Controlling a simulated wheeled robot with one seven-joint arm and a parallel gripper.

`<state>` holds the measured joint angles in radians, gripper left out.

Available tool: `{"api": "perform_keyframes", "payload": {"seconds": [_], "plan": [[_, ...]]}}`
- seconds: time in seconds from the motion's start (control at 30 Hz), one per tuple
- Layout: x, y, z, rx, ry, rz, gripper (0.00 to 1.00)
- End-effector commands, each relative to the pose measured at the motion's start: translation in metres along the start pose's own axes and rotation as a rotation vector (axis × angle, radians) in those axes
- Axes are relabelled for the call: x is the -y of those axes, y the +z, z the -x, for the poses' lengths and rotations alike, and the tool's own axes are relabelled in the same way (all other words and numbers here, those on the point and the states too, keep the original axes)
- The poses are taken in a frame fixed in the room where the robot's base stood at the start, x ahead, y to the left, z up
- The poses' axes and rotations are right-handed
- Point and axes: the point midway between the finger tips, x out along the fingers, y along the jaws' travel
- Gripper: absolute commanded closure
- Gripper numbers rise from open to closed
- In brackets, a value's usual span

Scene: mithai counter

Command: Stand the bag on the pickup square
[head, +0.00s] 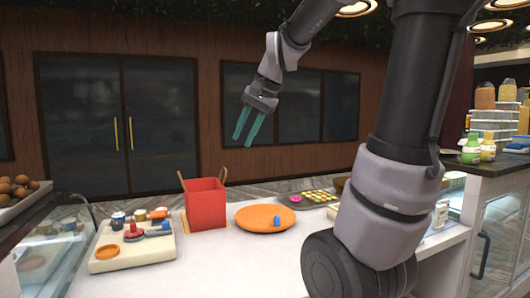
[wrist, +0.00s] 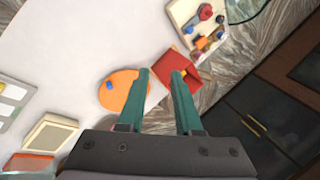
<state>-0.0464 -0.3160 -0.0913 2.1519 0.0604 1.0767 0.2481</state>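The bag (head: 206,207) is an open-topped red box with tan loop handles. It stands upright on the white counter. It also shows in the wrist view (wrist: 173,55), partly behind my right finger, with something yellow inside. My gripper (head: 243,142) has two teal fingers spread apart, empty, high above the counter and the bag. In the wrist view the fingers (wrist: 161,73) point toward the counter, with a clear gap between them. I cannot clearly make out the pickup square; a thin tan edge shows by the bag's lower left side.
An orange round plate (head: 266,218) with a small blue piece (head: 277,221) lies right of the bag. A cream tray (head: 105,261) with jars and coloured knobs stands left. A tray of sweets (head: 315,199) lies behind right. The front of the white counter (head: 235,270) is clear.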

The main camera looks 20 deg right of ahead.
Motion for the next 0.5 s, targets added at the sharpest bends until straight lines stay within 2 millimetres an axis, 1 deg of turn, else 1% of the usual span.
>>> {"api": "perform_keyframes", "payload": {"seconds": [0.03,0.1,0.2,0.33,0.4,0.5], "plan": [[-0.015,0.018,0.011,-0.035,-0.013,0.066,0.67],[-0.033,0.038,0.02,-0.079,-0.02,0.159,0.67],[-0.057,0.062,0.025,-0.136,-0.021,0.274,0.67],[-0.079,0.082,0.027,-0.192,-0.016,0.379,0.67],[-0.086,0.087,0.026,-0.209,-0.012,0.413,0.67],[-0.09,0.091,0.026,-0.221,-0.01,0.435,0.67]]}}
